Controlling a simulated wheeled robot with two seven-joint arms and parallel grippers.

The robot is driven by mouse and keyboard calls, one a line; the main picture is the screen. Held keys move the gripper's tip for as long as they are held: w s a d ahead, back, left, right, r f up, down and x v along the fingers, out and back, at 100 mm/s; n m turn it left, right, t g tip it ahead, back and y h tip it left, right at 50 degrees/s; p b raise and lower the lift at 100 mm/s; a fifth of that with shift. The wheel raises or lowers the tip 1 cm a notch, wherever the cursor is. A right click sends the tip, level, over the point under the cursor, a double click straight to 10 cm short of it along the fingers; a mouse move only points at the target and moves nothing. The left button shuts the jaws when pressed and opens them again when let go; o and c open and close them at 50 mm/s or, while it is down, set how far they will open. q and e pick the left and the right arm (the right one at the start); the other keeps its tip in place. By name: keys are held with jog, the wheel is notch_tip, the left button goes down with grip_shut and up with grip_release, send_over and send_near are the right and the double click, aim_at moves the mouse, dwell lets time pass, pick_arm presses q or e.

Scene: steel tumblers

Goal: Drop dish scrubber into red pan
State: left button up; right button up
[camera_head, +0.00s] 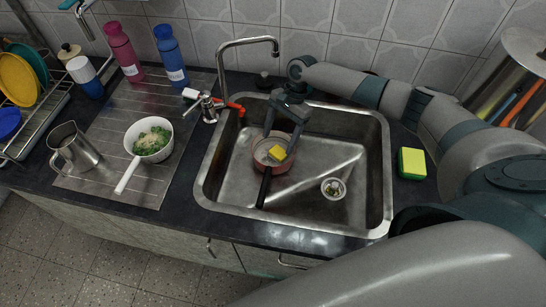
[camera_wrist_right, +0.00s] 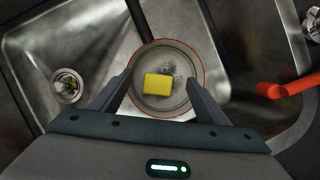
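The red pan (camera_head: 258,157) stands in the sink with its black handle pointing toward the front edge. Its red rim and grey inside show in the right wrist view (camera_wrist_right: 177,102). A yellow block, which looks like the dish scrubber (camera_head: 277,152), is within the pan's rim; it also shows in the right wrist view (camera_wrist_right: 158,85), against the pan's bottom. My right gripper (camera_head: 282,138) is above the pan, fingers apart, with clear space between each finger and the scrubber in the wrist view (camera_wrist_right: 160,78). My left gripper is not in view.
The steel sink (camera_head: 362,205) surrounds the pan, with a drain (camera_head: 333,188) to its right. A faucet (camera_head: 230,45) and red lever (camera_head: 236,109) are behind and left. A green-yellow sponge (camera_head: 411,163) lies on the right counter. A white pot (camera_head: 148,140) stands left.

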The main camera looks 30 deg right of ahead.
jog(key=shift+d+r, duration=0.1)
jog(key=shift+r, duration=0.05)
jog(key=shift+w+r, duration=0.1)
jog(key=shift+r, duration=0.1)
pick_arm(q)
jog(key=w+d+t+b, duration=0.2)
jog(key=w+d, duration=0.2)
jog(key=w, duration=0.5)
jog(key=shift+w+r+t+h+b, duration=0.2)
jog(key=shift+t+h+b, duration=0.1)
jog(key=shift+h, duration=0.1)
pick_arm(e)
jog(key=v, duration=1.6)
jog(key=shift+d+r, duration=0.25)
jog(key=shift+d, duration=0.05)
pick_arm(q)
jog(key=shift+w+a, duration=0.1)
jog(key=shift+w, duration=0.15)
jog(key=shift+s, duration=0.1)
